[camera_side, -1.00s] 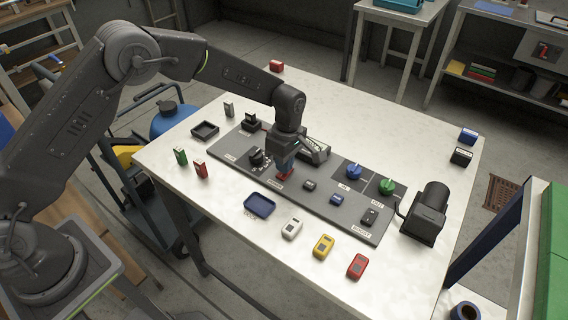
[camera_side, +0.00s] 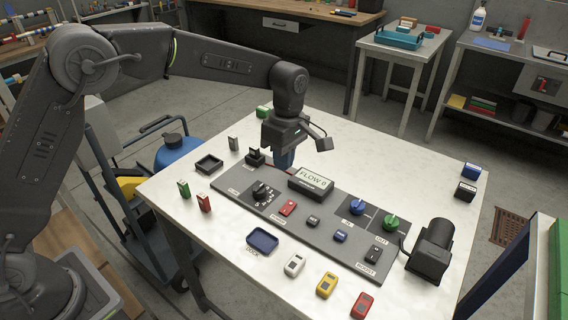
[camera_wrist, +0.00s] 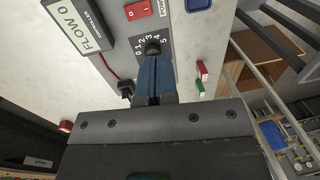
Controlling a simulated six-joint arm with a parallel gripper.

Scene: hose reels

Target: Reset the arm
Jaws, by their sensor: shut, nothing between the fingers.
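My gripper (camera_side: 285,158) hangs above the back of the grey control panel (camera_side: 318,226), clear of it. Its blue fingers are closed together and empty. In the wrist view the closed fingers (camera_wrist: 153,80) point toward the numbered dial knob (camera_wrist: 152,48) and overlap it in the picture. The panel carries a display reading FLOW 0 (camera_side: 312,181), the dial (camera_side: 262,191), a red switch (camera_side: 287,208), and blue (camera_side: 358,207) and green (camera_side: 391,223) valve knobs.
A dark blue tray (camera_side: 262,241) and white (camera_side: 294,265), yellow (camera_side: 326,285) and red (camera_side: 363,305) devices line the front. A black tray (camera_side: 208,163) and green (camera_side: 184,190) and red (camera_side: 204,204) blocks stand left. A black motor-like unit (camera_side: 431,250) stands right.

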